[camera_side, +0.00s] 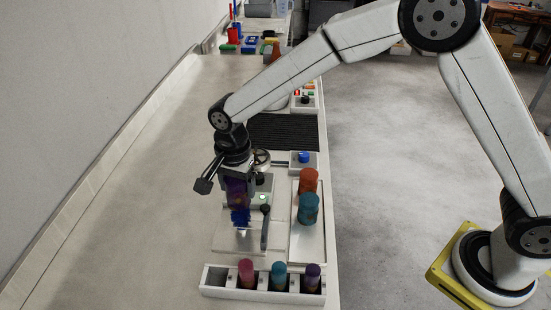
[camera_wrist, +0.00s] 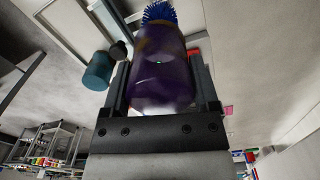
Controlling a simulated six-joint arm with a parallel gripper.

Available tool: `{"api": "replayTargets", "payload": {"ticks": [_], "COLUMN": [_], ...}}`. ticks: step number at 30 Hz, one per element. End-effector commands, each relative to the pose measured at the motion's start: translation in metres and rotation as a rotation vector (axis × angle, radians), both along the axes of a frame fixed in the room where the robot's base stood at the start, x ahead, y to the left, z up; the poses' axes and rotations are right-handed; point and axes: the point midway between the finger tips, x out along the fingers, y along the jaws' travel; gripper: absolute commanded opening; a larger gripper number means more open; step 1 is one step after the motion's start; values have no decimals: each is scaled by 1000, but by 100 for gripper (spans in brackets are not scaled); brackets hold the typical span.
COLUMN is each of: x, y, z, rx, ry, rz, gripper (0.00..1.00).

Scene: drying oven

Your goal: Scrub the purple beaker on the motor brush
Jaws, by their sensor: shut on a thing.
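The purple beaker (camera_side: 236,192) is held in my gripper (camera_side: 238,180), its mouth turned down over the blue motor brush (camera_side: 240,216). In the wrist view the purple beaker (camera_wrist: 163,75) fills the space between the two fingers, and my gripper (camera_wrist: 162,90) is shut on it. A brownish patch shows on the beaker near its mouth. The blue bristles of the brush (camera_wrist: 158,12) show just past the mouth in the wrist view. How far the brush reaches inside is hidden by the beaker wall.
A white tray (camera_side: 307,243) right of the brush holds an orange beaker (camera_side: 308,180) and a teal beaker (camera_side: 308,209). A front rack (camera_side: 214,281) holds pink (camera_side: 246,272), teal (camera_side: 279,274) and purple (camera_side: 312,276) pieces. A blue button (camera_side: 304,156) and a dark ribbed mat (camera_side: 283,131) lie behind. The left bench is clear.

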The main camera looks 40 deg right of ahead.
Motion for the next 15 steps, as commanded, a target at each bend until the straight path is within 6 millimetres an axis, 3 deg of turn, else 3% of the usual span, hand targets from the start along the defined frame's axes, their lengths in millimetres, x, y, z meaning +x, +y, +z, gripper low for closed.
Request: {"api": "replayTargets", "payload": {"ticks": [15], "x": [0], "y": [0], "z": [-4], "rx": [0], "ry": [0], "rz": [0], "gripper": [22]}}
